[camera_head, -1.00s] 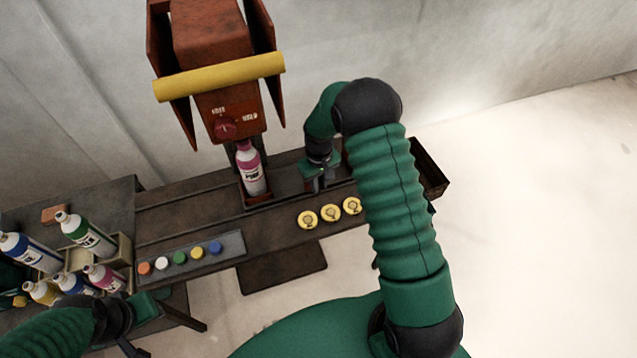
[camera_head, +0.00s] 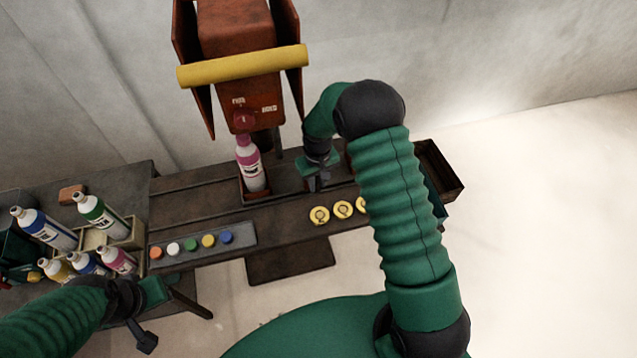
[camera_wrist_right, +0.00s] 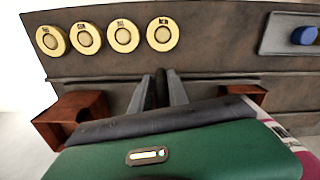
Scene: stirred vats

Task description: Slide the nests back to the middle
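In the right wrist view an empty-looking red-brown nest (camera_wrist_right: 72,118) shows at left, and part of the other (camera_wrist_right: 250,90) at right. My right gripper (camera_head: 314,186) is low between the nests; its two fingers (camera_wrist_right: 158,92) stand slightly apart around a dark upright piece, apparently closed on it. In the head view my arm hides much of the right nest. My left gripper (camera_head: 150,318) is at lower left, away from the nests; its fingers are unclear.
A red machine (camera_head: 238,80) with a yellow bar stands behind the track. Yellow discs (camera_head: 319,215) and a strip of coloured buttons (camera_head: 205,252) lie along the front. Several bottles stand in a crate (camera_head: 128,234) at left. An open dark box (camera_head: 440,172) is at the right end.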

